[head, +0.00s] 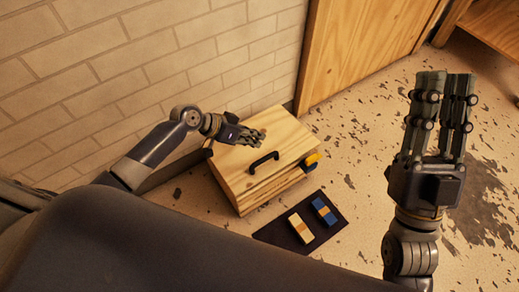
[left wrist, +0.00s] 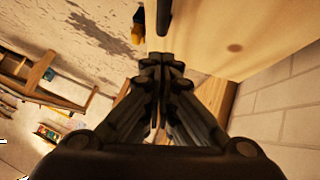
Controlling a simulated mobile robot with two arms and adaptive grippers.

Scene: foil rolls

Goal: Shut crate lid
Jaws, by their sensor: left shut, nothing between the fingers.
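The wooden crate (head: 255,203) stands against the brick wall. Its lid (head: 232,165) lies over the top, nearly flat; I cannot tell whether it is fully seated along the front. The lid has a black handle (head: 263,162), which also shows in the left wrist view (left wrist: 163,15). My left gripper (head: 261,136) is shut and empty over the lid, behind the handle; I cannot tell whether it touches the wood. Its closed fingers show in the left wrist view (left wrist: 161,62). My right gripper (head: 445,78) is raised at the right, well away from the crate, its fingers pointing up.
A yellow and black item (head: 311,160) is at the crate's right side. A dark mat (head: 278,234) in front holds a cream box (head: 301,228) and a blue box (head: 324,211), each with an orange band. A wooden door (head: 360,45) stands behind. Floor to the right is clear.

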